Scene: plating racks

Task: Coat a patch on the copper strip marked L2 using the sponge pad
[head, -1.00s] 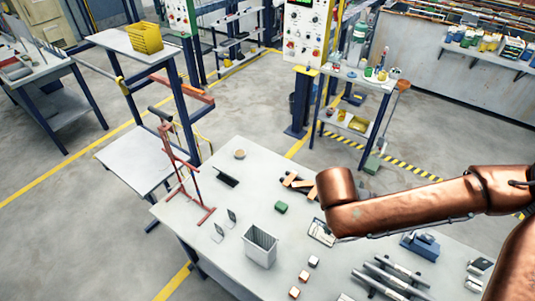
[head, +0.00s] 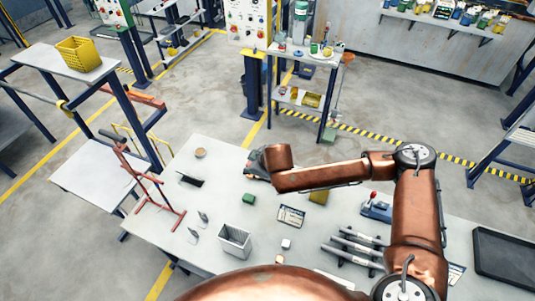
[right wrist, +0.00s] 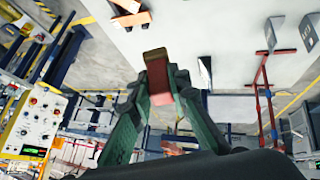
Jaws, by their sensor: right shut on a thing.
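My right gripper (right wrist: 158,72) has green fingers, shut on a small reddish block (right wrist: 160,78) with an olive-brown end. I cannot tell whether this block is the sponge pad. No L2 mark is readable. My left gripper is not in view.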

